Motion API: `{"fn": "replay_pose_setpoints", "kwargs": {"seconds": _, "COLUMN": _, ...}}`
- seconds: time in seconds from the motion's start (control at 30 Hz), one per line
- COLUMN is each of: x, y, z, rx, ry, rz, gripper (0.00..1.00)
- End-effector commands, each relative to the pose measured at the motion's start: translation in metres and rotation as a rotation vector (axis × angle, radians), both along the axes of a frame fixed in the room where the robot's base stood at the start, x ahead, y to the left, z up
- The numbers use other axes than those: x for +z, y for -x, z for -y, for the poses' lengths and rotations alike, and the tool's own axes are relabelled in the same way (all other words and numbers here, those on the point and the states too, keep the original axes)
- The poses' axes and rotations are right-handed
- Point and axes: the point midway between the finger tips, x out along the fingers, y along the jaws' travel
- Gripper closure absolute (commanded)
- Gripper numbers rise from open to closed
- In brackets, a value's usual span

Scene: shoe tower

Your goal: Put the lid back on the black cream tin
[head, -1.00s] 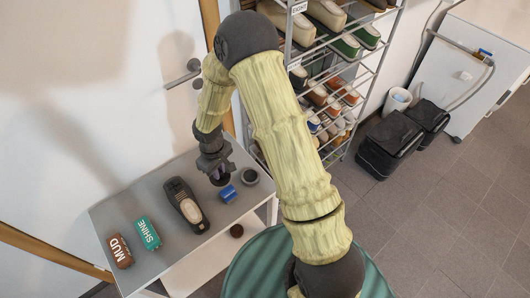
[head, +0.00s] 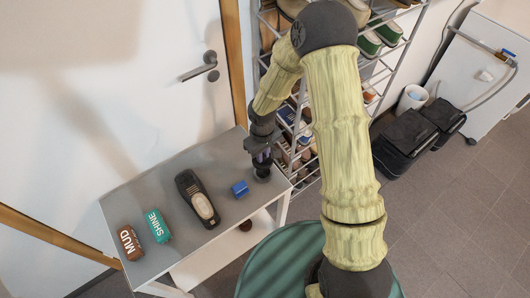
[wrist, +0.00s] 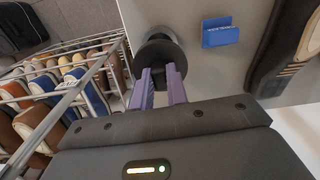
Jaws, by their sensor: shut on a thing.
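My gripper (head: 263,160) points down over the right end of the grey table. It is shut on a dark round lid (wrist: 158,60), which shows between and beyond the purple fingertips (wrist: 163,85) in the wrist view. The black cream tin (head: 262,175) is directly below the gripper, near the table's right edge. In the wrist view a round dark rim (wrist: 160,33) shows past the lid. The lid and gripper hide most of the tin, and I cannot tell whether the lid touches it.
A wire shoe rack (head: 300,150) stands close behind on the right. A dark round item (head: 245,225) lies on the lower shelf.

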Motion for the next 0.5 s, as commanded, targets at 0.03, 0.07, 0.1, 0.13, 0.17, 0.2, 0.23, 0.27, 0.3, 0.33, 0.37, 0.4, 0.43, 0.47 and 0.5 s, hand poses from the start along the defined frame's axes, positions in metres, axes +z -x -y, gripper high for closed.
{"fn": "replay_pose_setpoints", "kwargs": {"seconds": 0.03, "x": 0.000, "y": 0.000, "z": 0.000, "rx": 0.000, "ry": 0.000, "rz": 0.000, "gripper": 1.00}}
{"fn": "replay_pose_setpoints", "kwargs": {"seconds": 0.07, "x": 0.000, "y": 0.000, "z": 0.000, "rx": 0.000, "ry": 0.000, "rz": 0.000, "gripper": 1.00}}
{"fn": "replay_pose_setpoints", "kwargs": {"seconds": 0.1, "x": 0.000, "y": 0.000, "z": 0.000, "rx": 0.000, "ry": 0.000, "rz": 0.000, "gripper": 1.00}}
{"fn": "replay_pose_setpoints", "kwargs": {"seconds": 0.13, "x": 0.000, "y": 0.000, "z": 0.000, "rx": 0.000, "ry": 0.000, "rz": 0.000, "gripper": 1.00}}
{"fn": "replay_pose_setpoints", "kwargs": {"seconds": 0.17, "x": 0.000, "y": 0.000, "z": 0.000, "rx": 0.000, "ry": 0.000, "rz": 0.000, "gripper": 1.00}}
{"fn": "replay_pose_setpoints", "kwargs": {"seconds": 0.2, "x": 0.000, "y": 0.000, "z": 0.000, "rx": 0.000, "ry": 0.000, "rz": 0.000, "gripper": 1.00}}
{"fn": "replay_pose_setpoints", "kwargs": {"seconds": 0.23, "x": -0.001, "y": 0.000, "z": 0.000, "rx": 0.000, "ry": 0.000, "rz": 0.000, "gripper": 1.00}}
{"fn": "replay_pose_setpoints", "kwargs": {"seconds": 0.27, "x": -0.001, "y": 0.000, "z": 0.000, "rx": -0.001, "ry": 0.000, "rz": 0.000, "gripper": 1.00}}
{"fn": "replay_pose_setpoints", "kwargs": {"seconds": 0.3, "x": -0.002, "y": 0.000, "z": 0.000, "rx": -0.002, "ry": 0.000, "rz": 0.000, "gripper": 1.00}}
{"fn": "replay_pose_setpoints", "kwargs": {"seconds": 0.33, "x": -0.003, "y": 0.000, "z": 0.000, "rx": -0.002, "ry": 0.000, "rz": 0.000, "gripper": 1.00}}
{"fn": "replay_pose_setpoints", "kwargs": {"seconds": 0.37, "x": -0.005, "y": 0.000, "z": 0.000, "rx": -0.002, "ry": 0.000, "rz": 0.000, "gripper": 1.00}}
{"fn": "replay_pose_setpoints", "kwargs": {"seconds": 0.4, "x": -0.007, "y": 0.000, "z": 0.001, "rx": -0.002, "ry": 0.000, "rz": 0.000, "gripper": 1.00}}
{"fn": "replay_pose_setpoints", "kwargs": {"seconds": 0.43, "x": -0.009, "y": 0.000, "z": 0.001, "rx": -0.002, "ry": 0.000, "rz": 0.000, "gripper": 1.00}}
{"fn": "replay_pose_setpoints", "kwargs": {"seconds": 0.47, "x": -0.011, "y": 0.000, "z": 0.001, "rx": -0.002, "ry": 0.000, "rz": 0.000, "gripper": 1.00}}
{"fn": "replay_pose_setpoints", "kwargs": {"seconds": 0.5, "x": -0.014, "y": 0.000, "z": 0.001, "rx": -0.001, "ry": 0.000, "rz": 0.000, "gripper": 1.00}}
